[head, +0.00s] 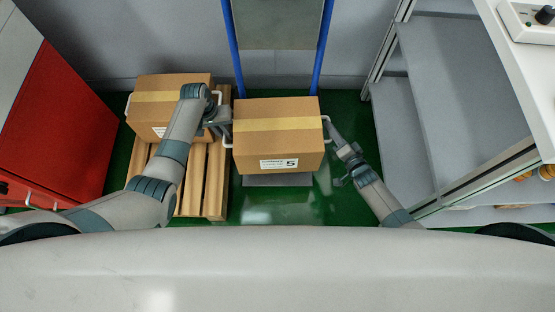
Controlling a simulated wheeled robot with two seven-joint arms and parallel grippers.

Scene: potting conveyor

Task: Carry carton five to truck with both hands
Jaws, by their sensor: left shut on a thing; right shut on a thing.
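Carton five (277,138) is a brown cardboard box with a tan tape strip and a white label marked 5. It is in the middle of the head view, with a white handle on each side. My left gripper (226,130) is shut on its left handle. My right gripper (328,130) is shut on its right handle; its fingers are small in the picture. The hand truck (318,60) with blue rails and a grey back panel stands behind the carton. Its grey toe plate (277,180) shows below the carton's front edge. I cannot tell whether the carton touches the plate.
A wooden pallet (215,190) lies to the left with another brown carton (150,110) on it, partly behind my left arm. A red cabinet (65,125) stands at far left. Grey shelving (405,120) and a white table (520,75) stand at right. Green floor in front is clear.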

